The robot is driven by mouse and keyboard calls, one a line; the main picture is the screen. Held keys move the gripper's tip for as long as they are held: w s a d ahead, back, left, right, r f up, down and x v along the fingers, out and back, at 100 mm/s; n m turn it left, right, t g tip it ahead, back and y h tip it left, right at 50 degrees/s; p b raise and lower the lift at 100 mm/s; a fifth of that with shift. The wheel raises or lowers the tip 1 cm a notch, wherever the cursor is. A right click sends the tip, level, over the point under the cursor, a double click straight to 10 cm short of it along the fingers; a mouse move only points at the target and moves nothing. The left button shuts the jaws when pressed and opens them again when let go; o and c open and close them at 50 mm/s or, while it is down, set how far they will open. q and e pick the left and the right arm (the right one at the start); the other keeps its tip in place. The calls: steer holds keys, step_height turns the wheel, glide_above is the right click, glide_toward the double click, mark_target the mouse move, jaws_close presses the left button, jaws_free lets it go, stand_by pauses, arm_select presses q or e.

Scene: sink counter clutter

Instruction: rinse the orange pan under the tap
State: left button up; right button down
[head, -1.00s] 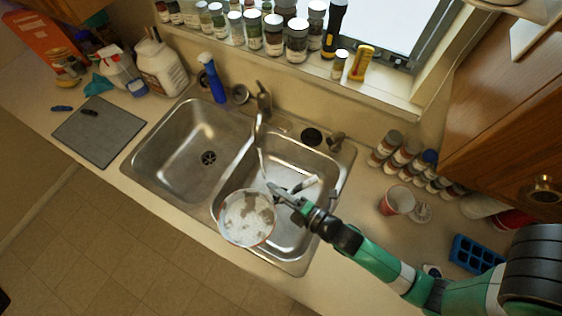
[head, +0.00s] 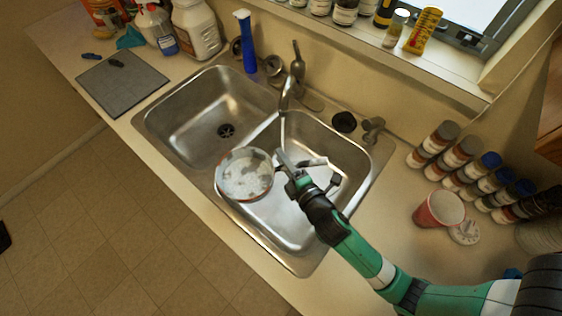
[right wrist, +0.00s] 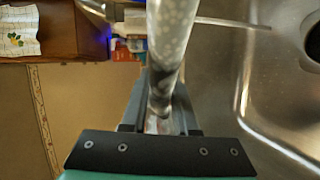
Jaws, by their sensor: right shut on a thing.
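The orange pan (head: 244,174) is over the divider and front part of the right basin in the head view. Its orange rim shows, and its inside is covered in white and grey patches. My right gripper (head: 286,168) is shut on its handle, to the right of the pan. In the right wrist view the speckled grey handle (right wrist: 168,55) runs up from between the jaws. The tap (head: 287,92) is behind the pan, and a thin pale stream (head: 283,128) falls from it. The stream appears to pass just right of the pan's bowl. My left gripper is not in view.
The empty left basin (head: 205,115) has a dark drain. A red cup (head: 439,210) and several spice jars (head: 440,138) stand on the right.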

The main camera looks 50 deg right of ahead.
steer(key=w+d+f+b, duration=0.1)
steer(key=d+b, duration=0.1)
steer(key=d, duration=0.5)
steer(key=w+d+f+b, duration=0.2)
steer(key=d, duration=0.5)
steer(key=shift+w+d+f, duration=0.2)
steer(key=shift+w, duration=0.05)
steer(key=shift+s+b, duration=0.1)
steer(key=shift+b, duration=0.2)
steer(key=shift+s+d, duration=0.1)
steer(key=shift+s, duration=0.45)
